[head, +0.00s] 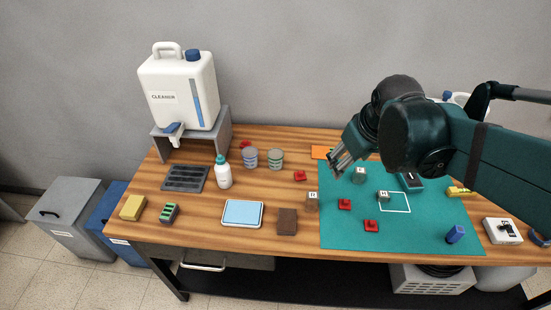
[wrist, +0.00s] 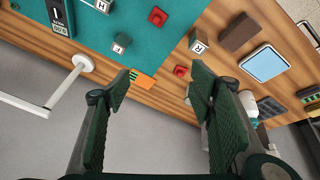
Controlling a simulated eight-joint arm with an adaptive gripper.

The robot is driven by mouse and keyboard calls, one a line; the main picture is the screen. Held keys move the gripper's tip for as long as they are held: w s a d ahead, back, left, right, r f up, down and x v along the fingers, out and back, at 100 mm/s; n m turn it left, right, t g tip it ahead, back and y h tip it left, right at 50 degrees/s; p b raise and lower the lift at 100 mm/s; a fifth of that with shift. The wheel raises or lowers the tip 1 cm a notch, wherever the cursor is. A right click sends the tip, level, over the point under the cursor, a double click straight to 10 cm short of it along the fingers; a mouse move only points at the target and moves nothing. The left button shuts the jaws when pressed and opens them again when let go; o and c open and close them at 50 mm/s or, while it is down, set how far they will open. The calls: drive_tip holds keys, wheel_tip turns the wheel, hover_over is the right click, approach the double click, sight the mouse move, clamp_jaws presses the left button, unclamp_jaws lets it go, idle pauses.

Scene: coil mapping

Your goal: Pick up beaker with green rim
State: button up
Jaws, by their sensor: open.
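Two striped beakers stand side by side on the wooden table in the head view. The right one, with a greenish rim (head: 275,158), is the beaker with green rim. The left beaker (head: 249,157) has a bluish-grey rim. My gripper (head: 338,160) is to the right of both beakers, above the back left part of the teal mat (head: 335,225). In the wrist view my gripper (wrist: 158,78) is open, with nothing between its fingers. The beakers are not clearly seen in the wrist view, where the right finger covers part of the table.
A white bottle (head: 223,174) stands left of the beakers. A cleaner jug (head: 180,92) sits on a grey stand behind it. Small red pieces (head: 300,176) and lettered blocks (head: 312,201) lie nearby. An orange card (head: 321,152) lies at the table's back edge.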

drive_tip(key=w+a+n+g+p, duration=0.1)
drive_tip(key=w+a+n+p, duration=0.2)
drive_tip(key=w+a, duration=0.3)
drive_tip(key=n+g+p, duration=0.4)
drive_tip(key=n+p, duration=0.4)
drive_tip(key=n, duration=0.1)
approach(275, 157)
drive_tip(key=shift+s+r+h, duration=0.15)
drive_tip(key=shift+s, duration=0.5)
drive_tip(key=shift+s+r+h, duration=0.15)
drive_tip(key=shift+s, duration=0.5)
drive_tip(key=shift+f, duration=1.3)
drive_tip(key=shift+f+p, duration=0.3)
drive_tip(key=shift+f, duration=2.3)
